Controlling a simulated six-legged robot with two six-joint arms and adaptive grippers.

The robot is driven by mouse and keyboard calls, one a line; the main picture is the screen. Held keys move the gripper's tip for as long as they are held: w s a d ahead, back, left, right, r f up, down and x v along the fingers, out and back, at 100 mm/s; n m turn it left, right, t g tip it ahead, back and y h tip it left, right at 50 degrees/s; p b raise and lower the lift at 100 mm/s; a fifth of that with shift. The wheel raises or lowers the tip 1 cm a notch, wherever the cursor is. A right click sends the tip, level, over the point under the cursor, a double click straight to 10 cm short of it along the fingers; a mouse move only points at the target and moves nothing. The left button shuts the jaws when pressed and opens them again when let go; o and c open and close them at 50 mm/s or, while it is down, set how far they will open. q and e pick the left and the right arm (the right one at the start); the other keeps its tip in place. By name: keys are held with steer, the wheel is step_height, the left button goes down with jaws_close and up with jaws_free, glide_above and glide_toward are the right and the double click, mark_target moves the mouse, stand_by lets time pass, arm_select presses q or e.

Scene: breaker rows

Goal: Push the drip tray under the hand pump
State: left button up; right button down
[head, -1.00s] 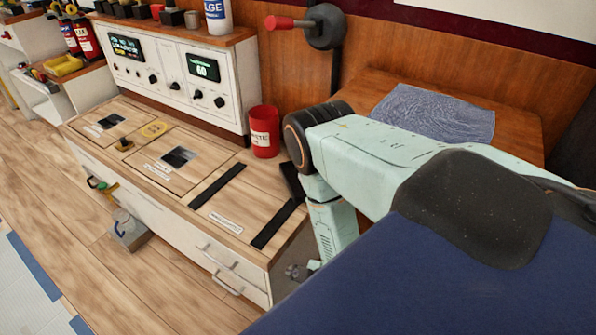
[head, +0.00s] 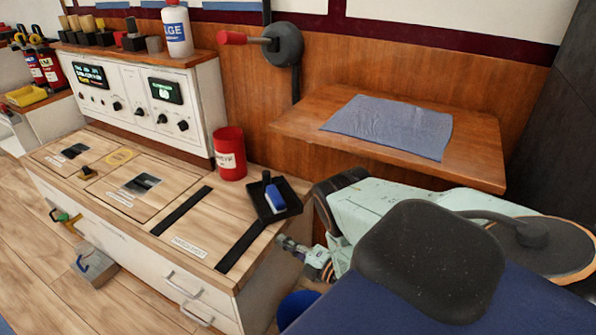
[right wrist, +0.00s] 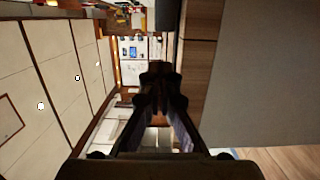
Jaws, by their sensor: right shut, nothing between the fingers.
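A square black tray (head: 289,209), which I take for the drip tray, sits at the counter's right end with a blue and white object (head: 275,197) in it. The grey round wall fitting with a red-knobbed lever (head: 285,45), perhaps the hand pump, is up on the wood panel behind. My right gripper (head: 285,242) is just below and in front of the tray, at the counter's right edge. It is shut and empty; its dark fingers also show in the right wrist view (right wrist: 158,80). Contact with the tray cannot be told. My left gripper is not in view.
Two black strips (head: 182,210) lie on the wooden counter (head: 203,225), with a small label between them. A red can (head: 230,155) stands behind the tray. A wooden wall shelf (head: 470,150) with a blue cloth (head: 388,126) is at the right. White drawers face the floor.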

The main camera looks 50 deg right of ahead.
mark_target(267, 220)
steer(key=w+b, duration=0.1)
steer(key=w, duration=0.1)
steer(key=w+d+b, duration=0.1)
steer(key=w, duration=0.2)
steer(key=shift+w+f, duration=0.15)
steer(key=shift+w, duration=0.1)
steer(key=shift+w+d+b, duration=0.55)
steer(key=shift+w+d, duration=0.05)
steer(key=shift+w, duration=0.05)
steer(key=shift+d, duration=0.1)
